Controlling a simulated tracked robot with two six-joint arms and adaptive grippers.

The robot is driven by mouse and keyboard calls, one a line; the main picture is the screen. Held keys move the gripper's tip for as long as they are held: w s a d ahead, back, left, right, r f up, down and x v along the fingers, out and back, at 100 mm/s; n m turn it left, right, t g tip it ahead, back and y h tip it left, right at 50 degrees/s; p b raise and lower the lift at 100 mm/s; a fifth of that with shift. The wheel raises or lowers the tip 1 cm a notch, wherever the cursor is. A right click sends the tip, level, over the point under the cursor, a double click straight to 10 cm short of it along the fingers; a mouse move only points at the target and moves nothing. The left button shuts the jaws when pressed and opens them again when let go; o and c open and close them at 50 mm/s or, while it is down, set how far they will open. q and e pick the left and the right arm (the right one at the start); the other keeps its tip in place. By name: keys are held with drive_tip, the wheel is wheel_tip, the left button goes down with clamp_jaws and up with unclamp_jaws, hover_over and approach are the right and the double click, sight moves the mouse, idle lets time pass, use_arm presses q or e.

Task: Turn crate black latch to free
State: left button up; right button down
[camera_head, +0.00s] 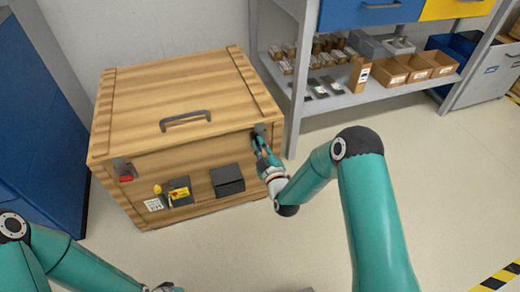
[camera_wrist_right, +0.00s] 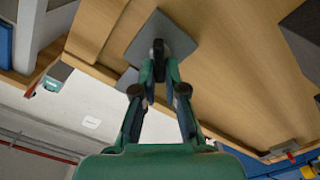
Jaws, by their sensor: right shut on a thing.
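The wooden crate (camera_head: 165,100) stands on the floor against the wall, its lid down. At the front face's upper right is a grey plate (camera_head: 260,128) with the black latch, mostly hidden by my right gripper (camera_head: 261,144). In the right wrist view the black latch (camera_wrist_right: 158,47) stands out from its grey plate (camera_wrist_right: 140,38). My right gripper's fingertips (camera_wrist_right: 160,70) are closed around the latch. Its exact turn is hard to tell. My left gripper (camera_head: 163,287) shows only partly at the bottom edge; its fingers are not clear.
A red latch (camera_head: 126,178) is at the crate's front left. A yellow-tagged dark box (camera_head: 178,192) and another dark box (camera_head: 227,180) are on the front face. A lid handle (camera_head: 186,120) is on top. A shelf (camera_head: 350,98) with bins stands right; open floor lies in front.

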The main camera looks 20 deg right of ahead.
drive_tip(key=shift+a+f+n+b, duration=0.2)
drive_tip(key=shift+n+b, duration=0.6)
drive_tip(key=shift+n, duration=0.45)
drive_tip(key=shift+a+f+n+b, duration=0.15)
drive_tip(key=shift+n+b, duration=0.7)
drive_tip(key=shift+n, duration=0.45)
drive_tip(key=shift+a+f+n+b, duration=0.1)
drive_tip(key=shift+f+n+b, duration=0.1)
drive_tip(key=shift+n+b, duration=0.85)
drive_tip(key=shift+s+n, duration=0.1)
drive_tip(key=shift+n, duration=0.2)
drive_tip(key=c, duration=1.2)
unclamp_jaws()
drive_tip(key=shift+c, duration=0.2)
drive_tip(key=shift+d, duration=0.1)
drive_tip(key=shift+r, duration=0.1)
drive_tip(key=s, duration=1.2)
drive_tip(key=shift+d, duration=0.2)
